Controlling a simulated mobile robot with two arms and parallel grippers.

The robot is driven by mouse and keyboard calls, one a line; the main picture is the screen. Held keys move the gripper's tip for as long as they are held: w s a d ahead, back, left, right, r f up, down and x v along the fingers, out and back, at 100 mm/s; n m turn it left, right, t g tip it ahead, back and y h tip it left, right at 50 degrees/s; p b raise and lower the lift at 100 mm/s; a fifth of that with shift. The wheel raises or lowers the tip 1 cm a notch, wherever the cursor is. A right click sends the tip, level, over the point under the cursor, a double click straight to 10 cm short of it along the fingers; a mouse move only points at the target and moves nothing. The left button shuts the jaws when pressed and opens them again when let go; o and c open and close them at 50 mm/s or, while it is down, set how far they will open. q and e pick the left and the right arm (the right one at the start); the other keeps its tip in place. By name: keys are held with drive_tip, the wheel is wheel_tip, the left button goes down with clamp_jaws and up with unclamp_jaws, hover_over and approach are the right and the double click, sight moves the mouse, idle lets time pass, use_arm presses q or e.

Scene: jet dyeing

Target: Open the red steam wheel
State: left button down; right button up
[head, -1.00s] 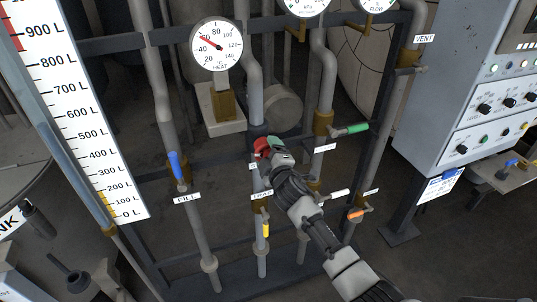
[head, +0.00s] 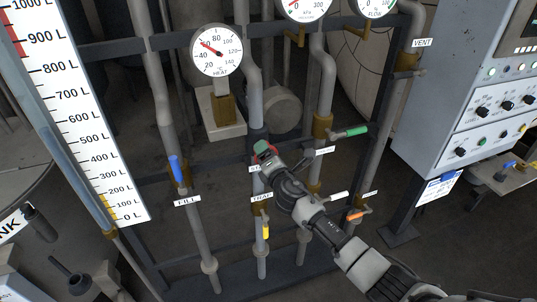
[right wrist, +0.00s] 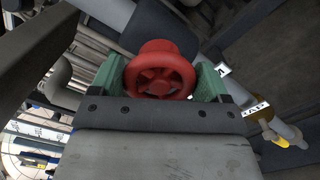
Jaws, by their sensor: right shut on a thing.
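The red steam wheel (right wrist: 160,70) sits between the green pads of my right gripper (right wrist: 160,84) in the right wrist view. The pads touch its rim on both sides, and its spokes face the camera. In the head view, only a bit of the red wheel (head: 261,146) shows past my right gripper (head: 265,152), which reaches in from the lower right. The wheel is on the middle grey pipe (head: 256,105). Its label is mostly covered by my gripper. My left gripper is not in view.
A green-handled valve (head: 350,131) is to the right of the wheel. A blue handle (head: 175,168) is to the left, and a yellow one (head: 266,230) below. An orange handle (head: 356,215) is near my right forearm. The heat gauge (head: 216,51) is above.

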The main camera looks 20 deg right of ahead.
drive_tip(key=shift+a+n+p, duration=0.1)
drive_tip(key=shift+n+p, duration=0.25)
drive_tip(key=shift+n, duration=1.15)
drive_tip(key=o, duration=0.9)
drive_tip(key=shift+s, duration=0.1)
drive_tip(key=s, duration=1)
drive_tip(key=shift+s+d+b, duration=0.2)
drive_tip(key=shift+s+b, duration=0.1)
drive_tip(key=shift+s, duration=0.05)
